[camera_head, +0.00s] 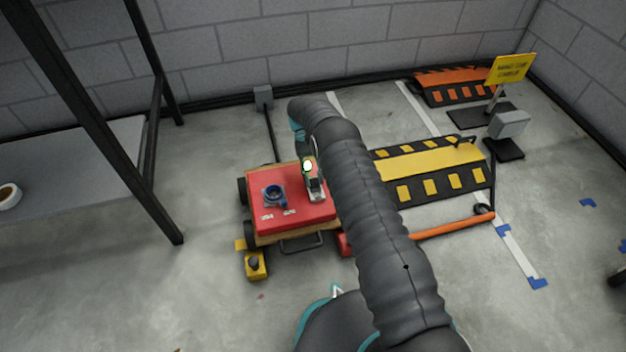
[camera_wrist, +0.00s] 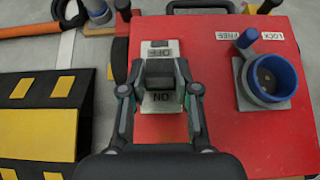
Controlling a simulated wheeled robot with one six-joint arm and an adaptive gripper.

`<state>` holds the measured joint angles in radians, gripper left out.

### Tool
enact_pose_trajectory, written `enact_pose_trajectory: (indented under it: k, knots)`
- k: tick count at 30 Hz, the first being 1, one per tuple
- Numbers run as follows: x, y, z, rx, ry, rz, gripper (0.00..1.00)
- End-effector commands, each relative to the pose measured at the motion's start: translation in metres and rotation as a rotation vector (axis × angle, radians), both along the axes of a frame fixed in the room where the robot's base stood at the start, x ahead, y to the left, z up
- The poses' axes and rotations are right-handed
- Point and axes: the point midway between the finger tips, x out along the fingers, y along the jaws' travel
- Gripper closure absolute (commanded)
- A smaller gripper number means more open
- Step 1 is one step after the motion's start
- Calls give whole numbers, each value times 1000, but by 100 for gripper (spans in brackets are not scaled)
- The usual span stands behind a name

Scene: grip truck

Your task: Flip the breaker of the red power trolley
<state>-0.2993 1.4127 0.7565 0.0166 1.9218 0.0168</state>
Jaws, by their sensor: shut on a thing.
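The red power trolley (camera_head: 262,181) stands on the floor left of my arm in the head view. Its red top (camera_wrist: 235,120) fills the right of the wrist view. The breaker (camera_wrist: 160,98) is a pale plate with a dark grey lever (camera_wrist: 160,73), marked OFF at the top and ON at the bottom. My gripper (camera_wrist: 160,80) is shut on the lever, one finger on each side. In the head view my arm partly hides the gripper and breaker area.
A blue round socket (camera_wrist: 269,80) sits beside the breaker, with LOCK and FREE labels. A yellow-black ramp (camera_head: 430,165) lies right of the trolley, with an orange bar (camera_head: 455,227) before it. A dark-framed table (camera_head: 70,160) stands left. The floor at front left is clear.

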Motion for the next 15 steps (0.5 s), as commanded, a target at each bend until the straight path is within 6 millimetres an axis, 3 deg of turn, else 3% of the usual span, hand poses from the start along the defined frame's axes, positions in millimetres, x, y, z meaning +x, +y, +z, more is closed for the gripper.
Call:
enact_pose_trajectory:
  k: [15]
  knots:
    - [0, 2, -3, -11, 45, 0, 100]
